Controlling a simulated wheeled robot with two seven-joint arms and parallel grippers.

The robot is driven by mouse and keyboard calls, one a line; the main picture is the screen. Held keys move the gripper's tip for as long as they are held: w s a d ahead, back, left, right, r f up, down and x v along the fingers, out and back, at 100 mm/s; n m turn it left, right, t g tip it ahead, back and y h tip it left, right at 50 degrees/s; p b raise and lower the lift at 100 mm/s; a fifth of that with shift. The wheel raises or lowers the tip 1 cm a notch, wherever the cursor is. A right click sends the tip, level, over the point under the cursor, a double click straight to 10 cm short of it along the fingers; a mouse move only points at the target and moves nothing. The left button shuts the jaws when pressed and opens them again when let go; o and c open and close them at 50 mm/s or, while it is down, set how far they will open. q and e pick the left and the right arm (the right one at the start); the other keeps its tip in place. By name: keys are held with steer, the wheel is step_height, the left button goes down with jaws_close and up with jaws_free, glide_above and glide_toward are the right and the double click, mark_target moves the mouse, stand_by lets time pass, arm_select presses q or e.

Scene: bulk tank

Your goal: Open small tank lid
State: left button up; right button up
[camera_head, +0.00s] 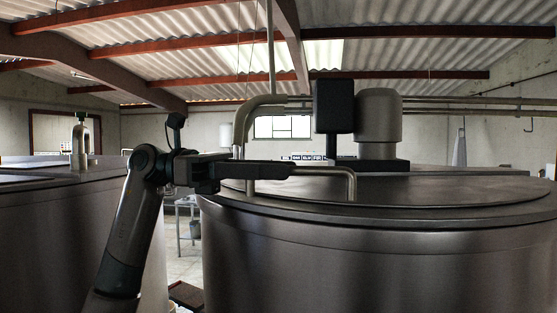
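The large steel tank (380,265) fills the right front, and its flat round lid (450,192) lies down on top. A bent metal bar handle (352,184) stands up at the lid's front left. My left gripper (285,170) reaches in from the left at handle height. Its dark fingers overlap the left part of the handle's top bar and hide it. The fingers show edge-on as one dark strip, so I cannot tell whether they are closed on the bar. My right gripper is not in view.
A dark box (334,105) and a grey motor-like cylinder (379,115) stand behind the lid. A curved pipe (262,105) rises behind my gripper. A second steel tank (50,230) stands at the left. A narrow floor gap (187,262) lies between the tanks.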

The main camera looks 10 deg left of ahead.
arm_select(q)
steer(key=shift+d, duration=0.45)
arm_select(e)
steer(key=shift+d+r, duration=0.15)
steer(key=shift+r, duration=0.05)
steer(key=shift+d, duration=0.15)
arm_select(q)
steer(key=shift+s, duration=0.1)
jaws_close()
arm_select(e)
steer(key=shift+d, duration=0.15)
arm_select(q)
steer(key=shift+r, duration=0.15)
